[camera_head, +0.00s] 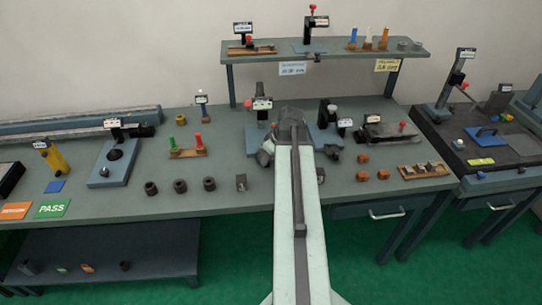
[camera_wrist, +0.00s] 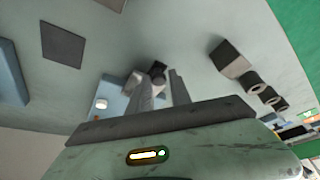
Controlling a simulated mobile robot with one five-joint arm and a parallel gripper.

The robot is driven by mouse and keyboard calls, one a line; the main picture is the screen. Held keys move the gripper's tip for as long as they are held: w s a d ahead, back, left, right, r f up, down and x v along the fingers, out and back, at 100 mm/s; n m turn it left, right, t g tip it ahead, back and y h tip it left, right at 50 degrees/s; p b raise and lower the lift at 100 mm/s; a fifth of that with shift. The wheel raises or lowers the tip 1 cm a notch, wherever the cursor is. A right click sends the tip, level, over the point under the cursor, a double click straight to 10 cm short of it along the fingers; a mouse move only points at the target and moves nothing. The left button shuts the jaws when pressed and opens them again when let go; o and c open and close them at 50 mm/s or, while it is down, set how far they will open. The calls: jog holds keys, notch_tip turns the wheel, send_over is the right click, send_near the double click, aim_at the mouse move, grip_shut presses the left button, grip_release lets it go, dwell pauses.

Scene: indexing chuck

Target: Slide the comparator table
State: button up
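I cannot tell for certain which fixture is the comparator table. A tall stand with a dark column and a red-tipped part (camera_head: 456,78) is on the dark plate at the right, with a small blue plate with a dark knob (camera_head: 486,132) in front. My arm runs up the middle of the head view and hides my fingers there. In the wrist view my gripper (camera_wrist: 164,82) has its two fingers apart. Beyond the fingers is a dark rounded part (camera_wrist: 158,71) on a light-blue base (camera_wrist: 112,92) with a white button. Contact cannot be judged.
A dark block (camera_head: 241,182) and several dark bushings (camera_head: 180,186) lie left of my arm. Orange blocks (camera_head: 362,176) and a wooden tray (camera_head: 424,175) are right. A raised shelf (camera_head: 340,52) spans the back. A drawer handle (camera_head: 386,214) sticks out at the front.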

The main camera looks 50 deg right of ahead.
jog(key=o, duration=0.3)
jog(key=shift+a, duration=0.1)
jog(key=shift+s, duration=0.1)
jog(key=p+v, duration=0.7)
jog(key=shift+r, duration=0.35)
jog(key=shift+s, duration=0.15)
